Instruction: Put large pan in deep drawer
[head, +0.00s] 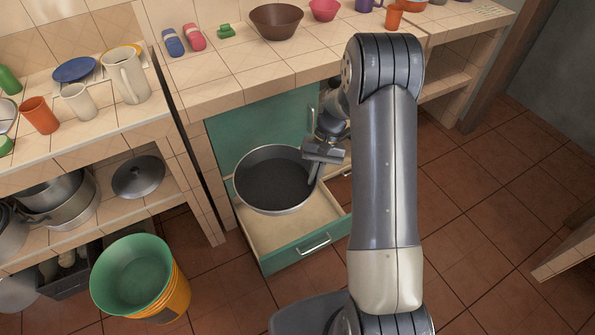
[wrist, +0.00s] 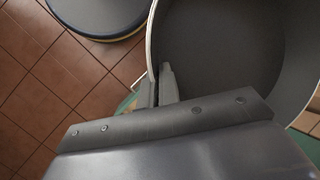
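The large pan (head: 275,181) is round, with a dark inside and a pale rim. It is over the back part of the open deep drawer (head: 292,235), which has a pale inside and a teal front. I cannot tell whether the pan touches the drawer floor. My gripper (head: 314,172) is at the pan's right side. In the wrist view the pan (wrist: 215,55) fills the upper right, and my gripper (wrist: 157,88) has one finger inside and one outside its wall, closed on it. The drawer is mostly hidden there.
A tiled counter (head: 222,88) with a brown bowl (head: 276,22) stands above the drawer. A left shelf unit holds pots and a lid (head: 138,177). A green bucket (head: 132,275) stands on the floor left of the drawer. Tiled floor is free at the right.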

